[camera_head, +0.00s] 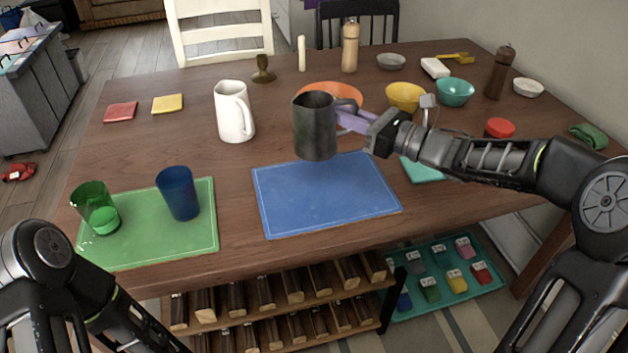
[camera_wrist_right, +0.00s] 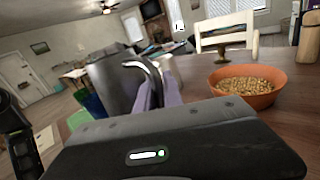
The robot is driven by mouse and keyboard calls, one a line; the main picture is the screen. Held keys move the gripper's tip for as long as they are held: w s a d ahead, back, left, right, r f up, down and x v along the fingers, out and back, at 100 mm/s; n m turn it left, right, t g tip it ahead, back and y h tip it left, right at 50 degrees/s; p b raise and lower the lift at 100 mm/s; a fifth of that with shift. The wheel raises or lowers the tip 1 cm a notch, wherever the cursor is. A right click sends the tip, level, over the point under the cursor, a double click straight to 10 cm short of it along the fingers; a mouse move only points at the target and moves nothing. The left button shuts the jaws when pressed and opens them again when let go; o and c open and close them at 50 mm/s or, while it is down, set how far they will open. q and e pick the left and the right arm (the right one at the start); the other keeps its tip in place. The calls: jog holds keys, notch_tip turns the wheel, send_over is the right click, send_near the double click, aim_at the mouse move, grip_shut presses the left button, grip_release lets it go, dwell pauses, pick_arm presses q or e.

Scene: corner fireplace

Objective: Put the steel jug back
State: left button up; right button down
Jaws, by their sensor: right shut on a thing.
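The steel jug (camera_head: 315,128) is a dark grey metal jug near the middle of the head view, just beyond the blue mat (camera_head: 326,196). My right gripper (camera_head: 350,119) comes from the right and is shut on the jug at its handle side. The jug is upright and appears held above the table, though the gap beneath it is hard to judge. In the right wrist view the jug (camera_wrist_right: 117,88) sits between the purple fingers (camera_wrist_right: 158,85). Of my left arm, only links show at the lower left of the head view; its gripper is out of view.
A white pitcher (camera_head: 233,112) stands left of the jug, and an orange bowl (camera_head: 330,88) of small pieces stands close behind it. A green mat (camera_head: 150,245) holds a green glass (camera_head: 92,203) and a blue cup (camera_head: 178,193). The blue mat is bare.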

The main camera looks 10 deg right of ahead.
jog(key=shift+f, duration=3.1)
jog(key=shift+f+b, duration=0.3)
jog(key=shift+f, duration=1.55)
jog(key=shift+f, duration=0.1)
jog(key=c, duration=1.5)
grip_release()
jog(key=v, duration=1.2)
jog(key=shift+b, duration=0.3)
